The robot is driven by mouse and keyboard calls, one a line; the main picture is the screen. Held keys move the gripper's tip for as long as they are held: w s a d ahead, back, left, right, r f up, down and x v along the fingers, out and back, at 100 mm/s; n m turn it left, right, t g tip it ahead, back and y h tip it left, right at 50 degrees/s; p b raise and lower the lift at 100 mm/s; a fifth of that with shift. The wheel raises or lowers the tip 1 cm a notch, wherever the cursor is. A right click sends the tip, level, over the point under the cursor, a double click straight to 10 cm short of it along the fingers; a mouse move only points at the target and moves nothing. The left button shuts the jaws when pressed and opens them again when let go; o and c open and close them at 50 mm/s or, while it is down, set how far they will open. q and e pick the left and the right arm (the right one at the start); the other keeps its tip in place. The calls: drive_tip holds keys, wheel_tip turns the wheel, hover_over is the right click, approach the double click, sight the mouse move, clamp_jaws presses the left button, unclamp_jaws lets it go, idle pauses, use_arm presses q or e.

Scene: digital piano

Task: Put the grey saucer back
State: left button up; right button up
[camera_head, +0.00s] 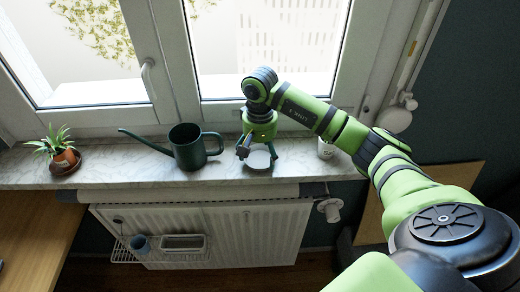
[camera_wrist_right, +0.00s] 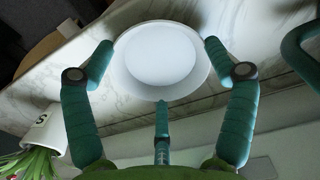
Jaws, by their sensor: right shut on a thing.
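The grey saucer (camera_head: 258,161) is at the marble windowsill, in the middle of the head view, and looks pale and round. In the right wrist view the saucer (camera_wrist_right: 162,58) fills the space between the green fingers. My right gripper (camera_head: 258,153) is shut on the saucer, with fingers at its rim on either side; in the wrist view the gripper (camera_wrist_right: 160,68) has a third finger below it. Whether the saucer touches the sill or is slightly above it, I cannot tell. My left gripper is not in view.
A dark green watering can (camera_head: 187,147) stands just left of my gripper. A potted plant (camera_head: 63,151) on a brown saucer is farther left. A white pot (camera_head: 326,149) stands right, partly behind my arm. Marble sill (camera_head: 110,173) is bare between plant and can. A radiator (camera_head: 255,225) hangs below.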

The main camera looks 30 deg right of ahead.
drive_tip(key=shift+f, duration=0.1)
drive_tip(key=shift+f+b, duration=0.15)
drive_tip(key=shift+b, duration=0.15)
drive_tip(key=o, duration=1.2)
